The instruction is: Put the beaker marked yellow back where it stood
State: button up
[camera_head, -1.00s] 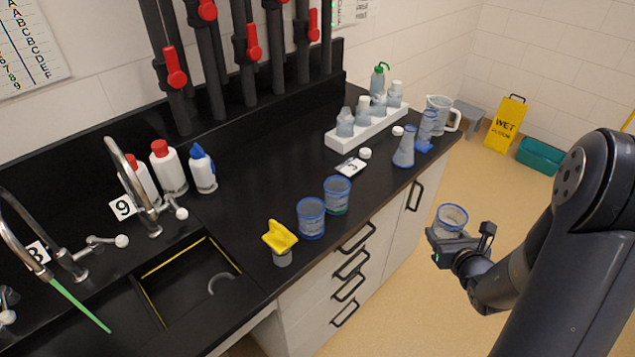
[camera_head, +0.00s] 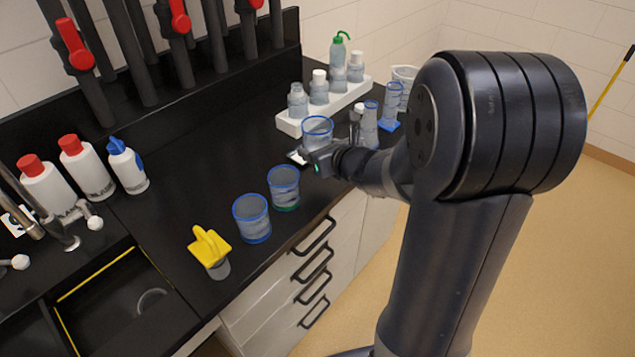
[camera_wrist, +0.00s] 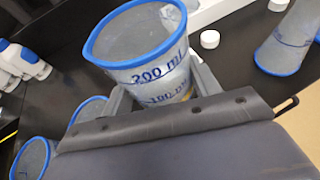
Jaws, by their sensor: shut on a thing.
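My gripper (camera_head: 322,158) is shut on a clear blue-rimmed beaker (camera_head: 317,128), over the counter in the head view. In the wrist view the held beaker (camera_wrist: 140,45) shows blue volume marks and a hint of yellow near its base, between the fingers (camera_wrist: 163,98). It looks close to upright. I cannot tell whether its base touches the counter. To its left in the head view stand a similar beaker with a green base (camera_head: 284,188) and one with a blue base (camera_head: 252,218).
The black counter (camera_head: 185,205) carries a white bottle rack (camera_head: 290,125) behind the gripper. A flask (camera_wrist: 285,45) and a white cap (camera_wrist: 210,39) are close right in the wrist view. A yellow-topped item (camera_head: 210,250) stands front left, by the sink.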

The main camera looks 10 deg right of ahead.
aim_at(319, 182)
notch_tip(319, 182, down, 8)
jog(key=shift+f+b, duration=0.1)
jog(key=shift+b, duration=0.4)
jog(key=shift+f, duration=0.2)
jog(key=o, duration=1)
jog(key=shift+c, duration=0.2)
jog(key=shift+r, duration=0.15)
jog(key=shift+r, duration=0.15)
jog(key=v, duration=1.2)
